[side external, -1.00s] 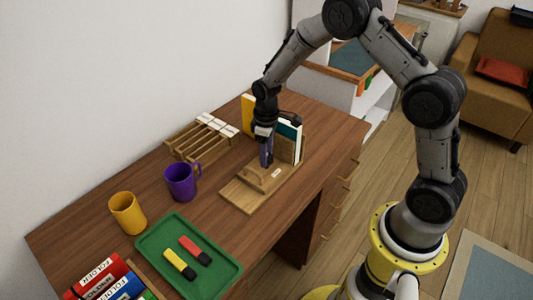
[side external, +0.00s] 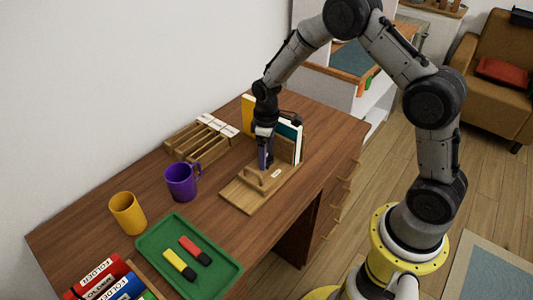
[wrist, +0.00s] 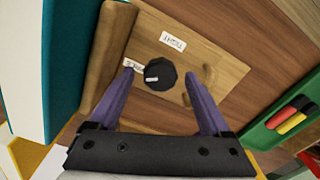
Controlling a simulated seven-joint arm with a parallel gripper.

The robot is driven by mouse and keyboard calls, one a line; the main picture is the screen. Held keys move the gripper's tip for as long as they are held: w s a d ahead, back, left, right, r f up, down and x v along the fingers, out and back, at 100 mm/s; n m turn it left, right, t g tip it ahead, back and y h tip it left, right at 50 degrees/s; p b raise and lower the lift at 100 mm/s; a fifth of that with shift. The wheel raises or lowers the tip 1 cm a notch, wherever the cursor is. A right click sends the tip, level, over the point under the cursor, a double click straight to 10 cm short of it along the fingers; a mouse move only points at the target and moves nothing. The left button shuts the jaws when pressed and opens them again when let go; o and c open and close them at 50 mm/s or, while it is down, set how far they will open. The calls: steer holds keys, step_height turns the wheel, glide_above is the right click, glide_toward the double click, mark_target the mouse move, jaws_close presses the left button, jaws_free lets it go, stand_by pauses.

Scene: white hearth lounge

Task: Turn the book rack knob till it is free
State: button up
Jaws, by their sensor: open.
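The book rack (side external: 243,198) is a wooden base with an upright end and books, on the desk. Its knob (wrist: 160,74) is black and round with a pale pointer mark, and shows in the wrist view between my fingers. In the side view the knob is hidden by my gripper. White labels (wrist: 172,41) lie on the base near the knob; one reads "TIGHT", seen upside down. My gripper (side external: 264,166) points down over the base. Its purple fingers also show in the wrist view (wrist: 158,84), open, one on each side of the knob with gaps between.
Books (side external: 290,130) stand at the rack's far end, close to my gripper. A purple mug (side external: 181,184), a wooden slotted holder (side external: 190,143), an orange mug (side external: 127,214) and a green tray (side external: 157,243) with markers stand to the left. Bare desk lies between the tray and the rack.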

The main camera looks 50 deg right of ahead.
step_height(320, 180, up, 14)
stand_by(0.6)
steer(key=s+a+r+t, duration=0.35)
steer(key=s+r, duration=0.75)
steer(key=r, duration=0.5)
steer(key=s+f+m+t, duration=0.2)
steer(key=s+f+m, duration=0.2)
steer(key=s, duration=1.1)
steer(key=shift+s+f, duration=0.2)
steer(key=shift+s, duration=0.1)
